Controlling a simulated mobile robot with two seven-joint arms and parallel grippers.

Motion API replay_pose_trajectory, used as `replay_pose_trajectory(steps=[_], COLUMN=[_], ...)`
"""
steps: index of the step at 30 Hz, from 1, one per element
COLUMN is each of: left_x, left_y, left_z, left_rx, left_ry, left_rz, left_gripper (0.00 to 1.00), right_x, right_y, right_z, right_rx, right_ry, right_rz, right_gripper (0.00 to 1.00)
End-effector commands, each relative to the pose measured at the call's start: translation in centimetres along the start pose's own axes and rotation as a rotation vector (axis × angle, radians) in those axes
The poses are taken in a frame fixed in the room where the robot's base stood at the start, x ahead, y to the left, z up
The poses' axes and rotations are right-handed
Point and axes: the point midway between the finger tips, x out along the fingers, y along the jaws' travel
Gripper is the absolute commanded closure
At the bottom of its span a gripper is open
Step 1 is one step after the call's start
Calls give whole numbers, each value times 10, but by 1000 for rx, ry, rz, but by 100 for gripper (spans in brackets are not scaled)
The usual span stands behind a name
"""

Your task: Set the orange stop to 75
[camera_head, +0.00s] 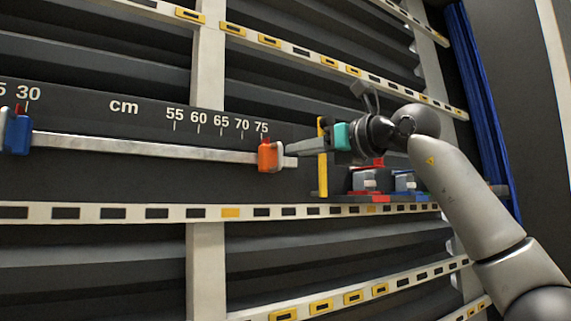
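The orange stop (267,156) sits near the right end of a pale horizontal rail (140,147). Its red pointer lies just under the 75 mark of the cm scale (200,122), slightly right of the tick as far as I can tell. My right gripper (290,155) reaches in from the right, with its fingertips at the stop's right side. I cannot tell whether the fingers touch the stop or how far apart they are. My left gripper is not in view.
A blue stop (18,133) sits on the rail at the left, near 30. A yellow upright bracket (323,160) stands close by my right gripper. Red and blue clamps (370,181) rest on a ledge below my wrist. Slotted strips (110,213) cross the dark wall.

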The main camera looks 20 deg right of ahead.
Motion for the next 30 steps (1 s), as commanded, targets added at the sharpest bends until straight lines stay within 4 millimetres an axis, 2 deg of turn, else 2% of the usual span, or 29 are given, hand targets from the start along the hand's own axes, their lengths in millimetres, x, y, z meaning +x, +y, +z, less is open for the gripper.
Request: replay_pose_trajectory(steps=[1, 6, 12, 18, 30], left_x=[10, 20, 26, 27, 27], left_y=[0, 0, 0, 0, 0], left_z=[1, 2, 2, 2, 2], left_rx=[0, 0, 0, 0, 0], left_ry=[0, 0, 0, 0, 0], left_rz=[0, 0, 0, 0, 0], left_gripper=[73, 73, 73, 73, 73], right_x=[-15, -52, -78, -85, -85], right_y=[-1, -1, -1, 0, 0], right_z=[-4, -2, 0, 1, 1], right_rx=[-3, -1, -1, -1, 0], right_ry=[-4, -4, -2, -1, -2], right_rz=[-4, -2, -2, -1, -1], right_gripper=[73, 73, 73, 73, 73])
